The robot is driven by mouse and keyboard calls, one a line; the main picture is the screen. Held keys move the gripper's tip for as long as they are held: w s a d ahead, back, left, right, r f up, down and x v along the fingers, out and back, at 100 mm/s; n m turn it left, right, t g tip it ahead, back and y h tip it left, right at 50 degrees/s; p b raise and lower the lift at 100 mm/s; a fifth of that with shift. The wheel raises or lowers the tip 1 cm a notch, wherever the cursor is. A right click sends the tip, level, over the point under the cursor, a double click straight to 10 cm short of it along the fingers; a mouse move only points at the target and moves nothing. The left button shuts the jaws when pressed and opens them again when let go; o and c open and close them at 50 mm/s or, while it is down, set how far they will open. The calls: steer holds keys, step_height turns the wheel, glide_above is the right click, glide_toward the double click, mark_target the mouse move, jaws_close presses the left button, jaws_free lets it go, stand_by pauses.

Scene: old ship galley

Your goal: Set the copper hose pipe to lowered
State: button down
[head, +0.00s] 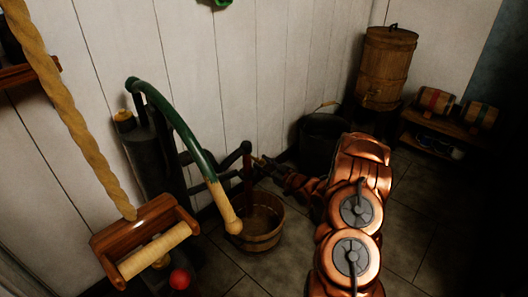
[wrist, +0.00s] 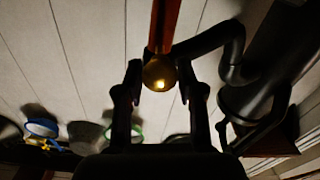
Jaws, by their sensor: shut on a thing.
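The copper hose pipe (head: 248,178) is a reddish-brown tube by the black elbow of the hand pump. In the head view it runs down toward the wooden bucket (head: 258,241). In the wrist view the pipe (wrist: 161,28) comes from the top edge and ends in a round brass tip (wrist: 159,73). My gripper (wrist: 160,82) has one finger on each side of this tip and is shut on it. In the head view my gripper (head: 262,163) is small and dark beside the pipe, so the contact is hard to make out there.
The pump's green curved lever (head: 178,122) with a wooden grip arches left of the pipe. A rope (head: 75,110) and wooden roller (head: 153,250) stand in the left foreground. A dark pot (head: 322,138) and wooden barrel (head: 385,68) stand behind. Floor at the right is clear.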

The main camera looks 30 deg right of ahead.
step_height(320, 180, down, 12)
steer(key=shift+f, duration=0.15)
stand_by(0.3)
steer(key=shift+a, duration=0.15)
steer(key=c, duration=0.7)
jaws_free()
steer(key=v, duration=1.2)
